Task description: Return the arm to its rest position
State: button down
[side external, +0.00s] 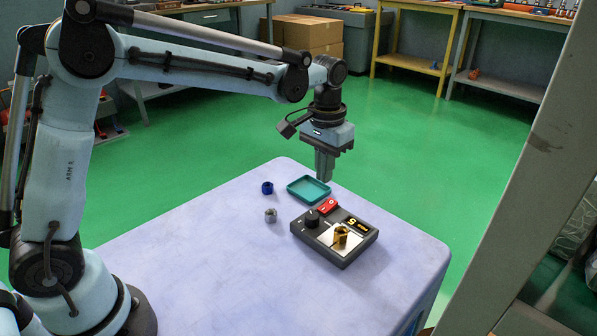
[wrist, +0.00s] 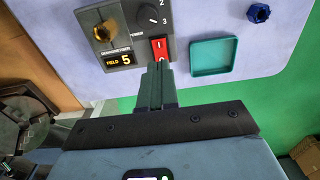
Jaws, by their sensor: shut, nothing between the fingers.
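My gripper (side external: 325,170) is shut and empty. It points down above the far edge of the pale cart top (side external: 190,255), near a teal tray and a dark device. Its closed fingers also show in the wrist view (wrist: 157,80), where they overlap the lower edge of the device in the picture. The arm reaches out from the left in the side view, bent at the elbow. I cannot tell the exact height of the fingertips above the cart.
The dark device (side external: 318,242) has a knob, a red switch (wrist: 159,48), a lit display (wrist: 124,59) and a brass piece (side external: 340,236) on it. The teal tray (side external: 309,188) is empty. A blue nut (side external: 267,188) and a grey nut (side external: 270,215) lie nearby. The cart's left part is clear.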

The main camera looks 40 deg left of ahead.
jog(key=s+a+r+t, duration=0.1)
jog(key=s+a+t, duration=0.1)
jog(key=s, duration=0.6)
jog(key=s+a+r+t, duration=0.1)
jog(key=s+a+t, duration=0.2)
jog(key=s+t, duration=0.2)
jog(key=s, duration=0.3)
jog(key=shift+s+r, duration=0.15)
jog(key=shift+s, duration=0.15)
